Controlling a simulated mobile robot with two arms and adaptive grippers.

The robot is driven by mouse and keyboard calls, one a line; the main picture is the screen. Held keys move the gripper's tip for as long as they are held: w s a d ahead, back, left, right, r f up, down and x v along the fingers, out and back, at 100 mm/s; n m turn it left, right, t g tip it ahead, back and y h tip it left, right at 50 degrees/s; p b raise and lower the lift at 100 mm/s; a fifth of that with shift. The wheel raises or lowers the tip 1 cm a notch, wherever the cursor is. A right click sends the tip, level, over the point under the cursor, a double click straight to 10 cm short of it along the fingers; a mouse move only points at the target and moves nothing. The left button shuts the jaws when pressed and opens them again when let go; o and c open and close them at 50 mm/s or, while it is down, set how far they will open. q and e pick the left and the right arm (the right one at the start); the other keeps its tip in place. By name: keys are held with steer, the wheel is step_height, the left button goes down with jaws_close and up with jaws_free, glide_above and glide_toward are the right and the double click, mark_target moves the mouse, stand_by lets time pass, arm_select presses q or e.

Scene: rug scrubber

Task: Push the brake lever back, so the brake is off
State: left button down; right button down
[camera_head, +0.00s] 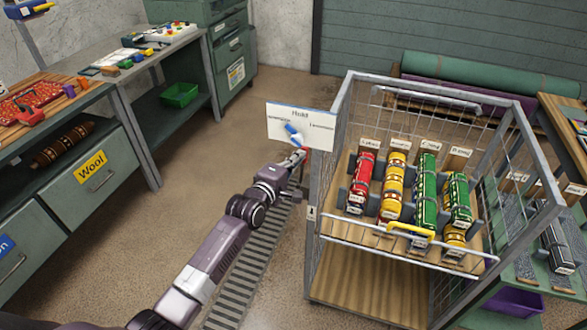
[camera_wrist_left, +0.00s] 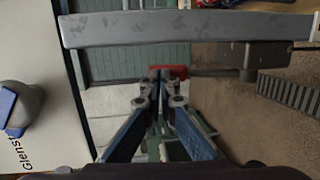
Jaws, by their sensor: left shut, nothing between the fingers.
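The brake lever appears to be the dark rod with a red handle (camera_wrist_left: 174,71) in the left wrist view; the rod runs right to a dark block (camera_wrist_left: 268,56). In the head view only a little red shows by the cage's left post. My left gripper (camera_head: 297,157) is shut and empty, with its tips close to the red handle. In the left wrist view its fingertips (camera_wrist_left: 158,78) overlap the handle's left end; I cannot tell whether they touch. My right gripper is out of view.
A white sign panel (camera_head: 318,131) with a blue-handled knob (camera_head: 293,133) stands just beyond my left gripper. The wire cage cart (camera_head: 313,215) with several colored rolls is close on the right. A floor grating (camera_head: 240,290) lies below my arm. Workbenches stand left.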

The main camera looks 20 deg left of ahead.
arm_select(q)
steer(key=shift+b+x, duration=0.65)
steer(key=shift+x, duration=0.65)
steer(key=shift+w+a, duration=0.1)
steer(key=shift+a, duration=0.1)
